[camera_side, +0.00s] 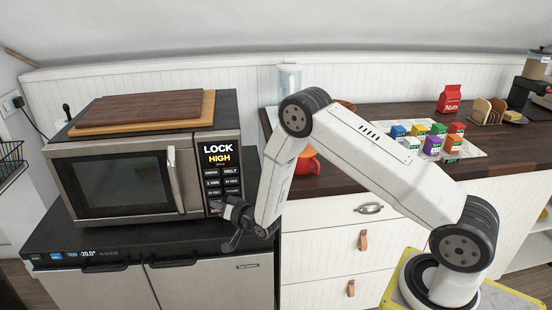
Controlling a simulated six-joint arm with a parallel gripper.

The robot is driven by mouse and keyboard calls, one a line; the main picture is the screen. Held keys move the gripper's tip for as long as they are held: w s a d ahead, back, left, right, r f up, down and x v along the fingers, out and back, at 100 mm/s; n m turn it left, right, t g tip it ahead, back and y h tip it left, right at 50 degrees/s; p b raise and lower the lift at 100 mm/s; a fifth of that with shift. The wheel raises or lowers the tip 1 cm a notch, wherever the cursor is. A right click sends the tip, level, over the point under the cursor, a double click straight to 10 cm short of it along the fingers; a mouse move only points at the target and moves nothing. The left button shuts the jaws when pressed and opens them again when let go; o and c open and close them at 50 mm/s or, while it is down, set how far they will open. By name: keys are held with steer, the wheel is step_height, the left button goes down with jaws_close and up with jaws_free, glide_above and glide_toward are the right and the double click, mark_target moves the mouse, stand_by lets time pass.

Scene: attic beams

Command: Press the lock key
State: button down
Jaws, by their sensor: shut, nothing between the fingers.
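The microwave (118,186) stands on a dark counter at the left, its door shut. Its control panel shows a display (217,153) reading "LOCK" in white over "HIGH" in orange. Rows of small dark keys (221,182) sit below it, among them "MELT" and "1 MIN". My gripper (222,208) is shut and empty in front of the lower right of the panel. It hides part of the lowest keys, and which key is the lock key is too small to read. I cannot tell whether the fingertips touch the panel.
Wooden boards (145,112) lie on top of the microwave. To the right, a dark wooden worktop holds a red mug (306,161), a tray of several small coloured boxes (470,152) and a red nuts bag (450,99). A clear container (289,77) stands behind my arm.

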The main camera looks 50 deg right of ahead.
steer(key=shift+s+a, duration=0.5)
steer(key=shift+s, duration=0.05)
steer(key=shift+a, duration=0.1)
steer(key=shift+s+a, duration=1.7)
steer(key=shift+s, duration=0.1)
steer(key=shift+r, duration=0.15)
steer(key=s+d+r+n+g, duration=0.1)
steer(key=s+r+n+g, duration=0.2)
steer(key=s, duration=0.9)
steer(key=s+d+r+n+g, duration=0.2)
steer(key=s+r+n+g, duration=0.2)
steer(key=s+r+g, duration=0.4)
steer(key=s+g, duration=0.2)
steer(key=s, duration=0.2)
steer(key=shift+s+g, duration=0.2)
steer(key=shift+g, duration=0.2)
